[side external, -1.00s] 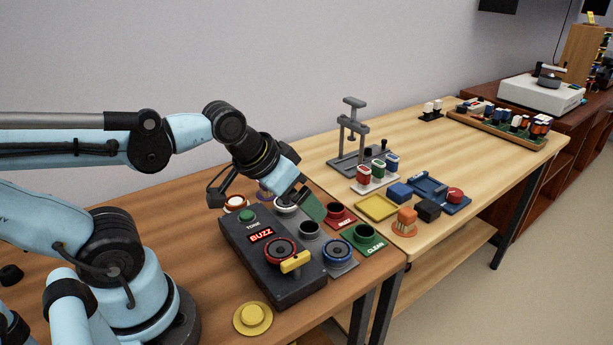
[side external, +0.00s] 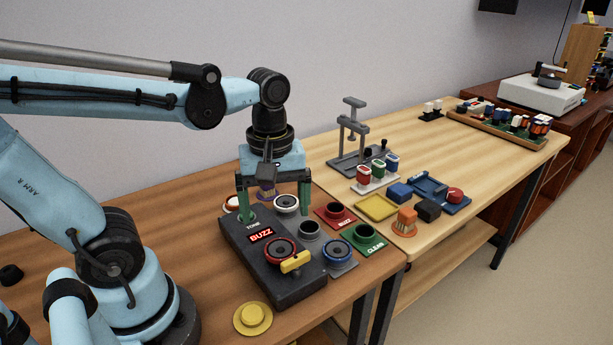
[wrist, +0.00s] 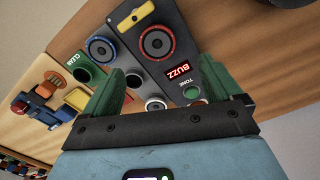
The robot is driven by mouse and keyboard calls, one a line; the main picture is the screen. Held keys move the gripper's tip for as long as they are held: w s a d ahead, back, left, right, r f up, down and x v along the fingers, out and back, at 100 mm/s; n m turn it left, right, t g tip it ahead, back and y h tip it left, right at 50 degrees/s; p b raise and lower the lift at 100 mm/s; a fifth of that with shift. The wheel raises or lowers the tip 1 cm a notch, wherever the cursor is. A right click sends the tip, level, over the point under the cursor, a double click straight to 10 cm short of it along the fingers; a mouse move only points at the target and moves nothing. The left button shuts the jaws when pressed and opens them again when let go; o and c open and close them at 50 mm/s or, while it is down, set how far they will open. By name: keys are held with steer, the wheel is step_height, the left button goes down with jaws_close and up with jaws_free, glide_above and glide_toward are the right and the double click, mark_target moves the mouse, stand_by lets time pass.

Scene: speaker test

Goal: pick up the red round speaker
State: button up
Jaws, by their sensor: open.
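The red round speaker (side external: 280,250), a dark cone with a red rim, sits on the dark test box (side external: 262,284). The box's display reads BUZZ. In the wrist view the red speaker (wrist: 157,42) lies beyond my fingertips, near the top centre. My gripper (side external: 273,210) points down with its two green fingers wide apart and nothing between them. It is above the far end of the box, behind the speaker and apart from it. The wrist view also shows my gripper (wrist: 160,80) open.
A yellow lever (side external: 295,262) is beside the red speaker. Right of the box are a blue-rimmed speaker (side external: 337,252), a red BUZZ bin (side external: 337,212) and a green CLEAN bin (side external: 368,238). A white-rimmed speaker (side external: 287,204) is near my right finger. A yellow disc (side external: 253,318) lies in front.

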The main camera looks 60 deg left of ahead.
mark_target(280, 248)
steer(key=shift+w+d+f, duration=0.1)
steer(key=shift+f, duration=2.1)
steer(key=shift+w+d+f, duration=0.1)
steer(key=shift+f, duration=2.05)
steer(key=shift+c, duration=0.4)
steer(key=c, duration=1.1)
steer(key=shift+o, duration=0.2)
steer(key=shift+r, duration=0.2)
